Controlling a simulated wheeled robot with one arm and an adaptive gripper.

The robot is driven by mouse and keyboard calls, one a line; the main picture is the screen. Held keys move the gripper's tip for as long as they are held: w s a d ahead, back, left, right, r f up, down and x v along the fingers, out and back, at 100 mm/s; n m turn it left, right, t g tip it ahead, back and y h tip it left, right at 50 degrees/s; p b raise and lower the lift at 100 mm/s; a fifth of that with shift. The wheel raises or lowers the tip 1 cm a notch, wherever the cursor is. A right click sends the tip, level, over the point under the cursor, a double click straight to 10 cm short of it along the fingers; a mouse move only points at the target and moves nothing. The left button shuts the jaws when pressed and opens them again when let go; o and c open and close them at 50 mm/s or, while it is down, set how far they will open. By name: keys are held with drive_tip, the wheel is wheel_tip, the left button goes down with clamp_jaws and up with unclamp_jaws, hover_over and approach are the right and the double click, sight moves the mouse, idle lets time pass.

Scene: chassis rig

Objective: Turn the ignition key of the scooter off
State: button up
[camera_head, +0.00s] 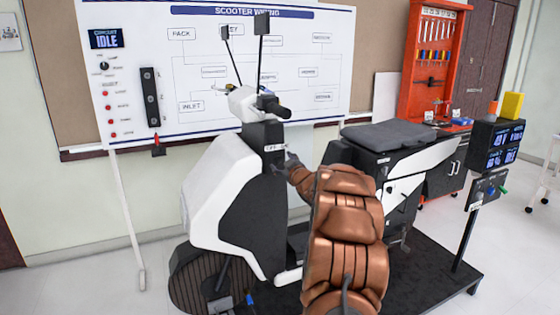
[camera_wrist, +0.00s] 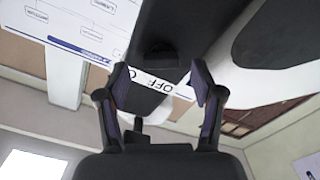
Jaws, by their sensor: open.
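The white and black scooter (camera_head: 215,195) stands upright in the head view. A small white label reading OFF (camera_head: 272,148) is on its dark front column (camera_head: 262,190). My gripper (camera_head: 286,163) is beside this column, just below the label. In the wrist view, my gripper (camera_wrist: 160,84) is open, with one finger on each side of the label strip (camera_wrist: 165,84); its second word is partly hidden. A dark protruding part (camera_wrist: 160,54), possibly the ignition key, lies just beyond the fingertips, apart from them. Its turn position is too dark to tell.
The black seat (camera_head: 385,136) is right of my arm. A display post (camera_head: 490,150) stands farther right on the dark platform (camera_head: 440,280). A wiring board (camera_head: 200,60) and a red tool rack (camera_head: 432,60) are behind. Floor at the left is clear.

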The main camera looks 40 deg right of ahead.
drive_tip(key=shift+x, duration=1.05)
drive_tip(key=shift+f, duration=0.1)
drive_tip(key=c, duration=1.2)
drive_tip(key=shift+o, duration=0.2)
